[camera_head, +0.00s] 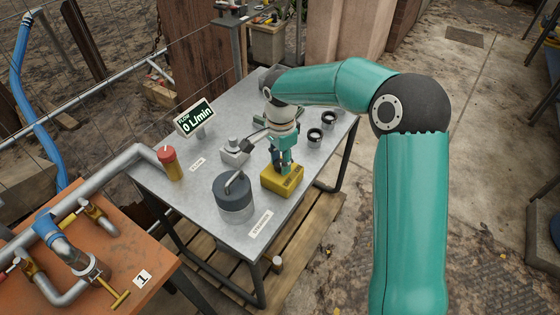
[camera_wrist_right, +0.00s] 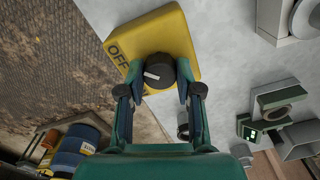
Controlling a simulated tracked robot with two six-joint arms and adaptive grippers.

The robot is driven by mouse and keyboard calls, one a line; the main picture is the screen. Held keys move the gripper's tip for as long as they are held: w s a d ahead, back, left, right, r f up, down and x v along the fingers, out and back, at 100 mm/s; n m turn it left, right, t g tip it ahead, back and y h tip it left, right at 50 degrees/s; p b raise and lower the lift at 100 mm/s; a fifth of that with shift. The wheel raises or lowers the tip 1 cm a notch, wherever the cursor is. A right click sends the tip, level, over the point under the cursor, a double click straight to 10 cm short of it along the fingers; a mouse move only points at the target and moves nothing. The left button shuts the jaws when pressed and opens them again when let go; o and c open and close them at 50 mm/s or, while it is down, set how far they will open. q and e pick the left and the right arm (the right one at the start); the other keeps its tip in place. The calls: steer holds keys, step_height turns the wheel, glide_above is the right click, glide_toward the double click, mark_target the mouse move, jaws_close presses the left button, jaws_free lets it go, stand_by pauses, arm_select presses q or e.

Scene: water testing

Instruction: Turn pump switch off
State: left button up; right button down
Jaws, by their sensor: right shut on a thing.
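The pump switch is a yellow box (camera_head: 286,183) on the grey metal table in the head view. In the right wrist view the yellow box (camera_wrist_right: 178,35) carries the letters OFF and a round black knob (camera_wrist_right: 160,69). A white pointer mark on the knob points left, toward the OFF side. My right gripper (camera_head: 284,166) reaches down onto the box from above. In the wrist view its fingers (camera_wrist_right: 160,90) are shut on the knob, one on each side. My left gripper is not in view.
A flow display (camera_head: 195,117) reads 0 L/min. A dark-lidded strainer (camera_head: 233,195) and a yellow jar with a red cap (camera_head: 170,163) stand left of the box. Black rings (camera_head: 315,137) lie behind. An orange bench (camera_head: 130,255) with pipes is at lower left.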

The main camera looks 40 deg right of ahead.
mark_target(280, 163)
steer(key=c, duration=0.8)
jaws_free()
steer(key=shift+o, duration=0.2)
step_height(280, 163, up, 12)
